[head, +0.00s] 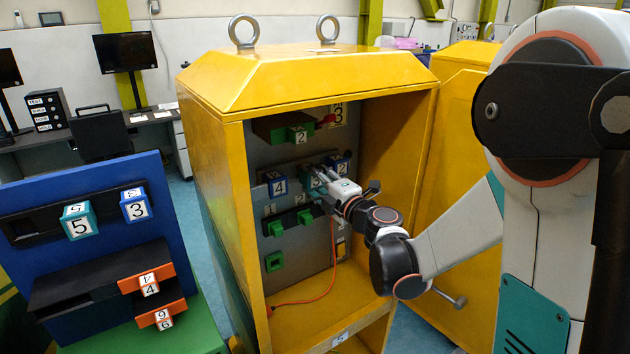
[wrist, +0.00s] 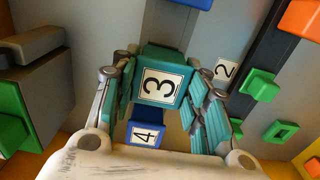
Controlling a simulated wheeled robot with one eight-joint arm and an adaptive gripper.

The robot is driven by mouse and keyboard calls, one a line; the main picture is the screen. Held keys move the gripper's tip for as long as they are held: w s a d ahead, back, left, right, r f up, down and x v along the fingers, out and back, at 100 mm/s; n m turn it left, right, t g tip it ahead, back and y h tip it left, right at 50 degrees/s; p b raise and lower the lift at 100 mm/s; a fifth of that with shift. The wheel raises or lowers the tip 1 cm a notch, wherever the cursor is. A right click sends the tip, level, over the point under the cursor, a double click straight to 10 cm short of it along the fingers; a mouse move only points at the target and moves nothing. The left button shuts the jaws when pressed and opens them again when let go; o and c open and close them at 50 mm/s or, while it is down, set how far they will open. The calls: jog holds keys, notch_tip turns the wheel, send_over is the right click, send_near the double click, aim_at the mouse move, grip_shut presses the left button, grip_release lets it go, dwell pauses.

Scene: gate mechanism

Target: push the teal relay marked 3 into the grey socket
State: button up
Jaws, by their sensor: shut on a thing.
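The teal relay marked 3 (wrist: 160,86) is between the fingers of my gripper (wrist: 164,92) in the wrist view, its number turned sideways. In the head view my gripper (head: 320,181) reaches into the yellow cabinet and covers most of the teal relay (head: 314,180). The relay is in line between a blue relay marked 4 (head: 278,184), also in the wrist view (wrist: 145,133), and another blue relay (head: 340,163). The grey socket behind the teal relay is hidden, so I cannot tell how deep the relay sits.
The yellow cabinet (head: 218,200) stands open around my arm. Above the row is a green relay marked 2 (head: 298,135); below are green blocks (head: 275,262) and a red cable (head: 333,262). A blue stand (head: 100,195) with more relays is at left.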

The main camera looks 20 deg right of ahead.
jog(key=shift+x, duration=0.9)
dwell(0.9)
jog(key=o, duration=1.2)
jog(key=shift+c, duration=0.2)
jog(key=v, duration=1.2)
